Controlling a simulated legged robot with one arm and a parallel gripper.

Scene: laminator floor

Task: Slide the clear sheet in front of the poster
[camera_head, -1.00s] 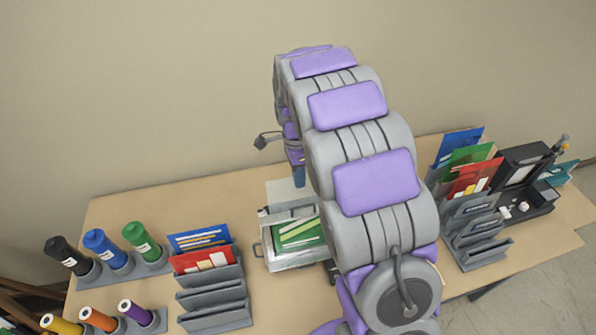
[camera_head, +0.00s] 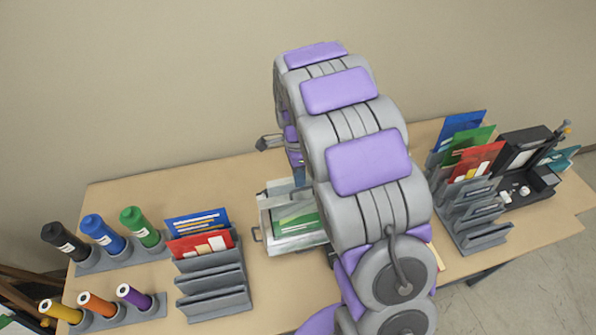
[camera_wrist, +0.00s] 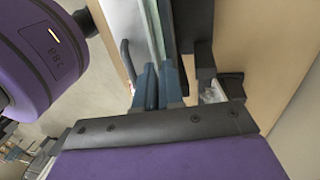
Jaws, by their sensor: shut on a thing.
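A green poster (camera_head: 294,224) with pale stripes sits in a clear-fronted holder (camera_head: 290,245) at the middle of the table. A pale clear sheet (camera_head: 279,187) shows at the holder's back edge. My gripper (camera_head: 298,174) is beside it, mostly hidden behind my arm in the head view. In the wrist view, the blue fingers of my gripper (camera_wrist: 158,82) are closed together at a thin, pale greenish edge, which appears to be the clear sheet (camera_wrist: 155,30). Its lower part and its exact place relative to the poster are hidden.
A grey rack (camera_head: 215,283) with blue and red posters stands left of the holder. Several coloured tubes (camera_head: 105,238) stand farther left. Another rack (camera_head: 477,228) with posters and a black machine (camera_head: 525,165) are at right. Bare table lies behind the left rack.

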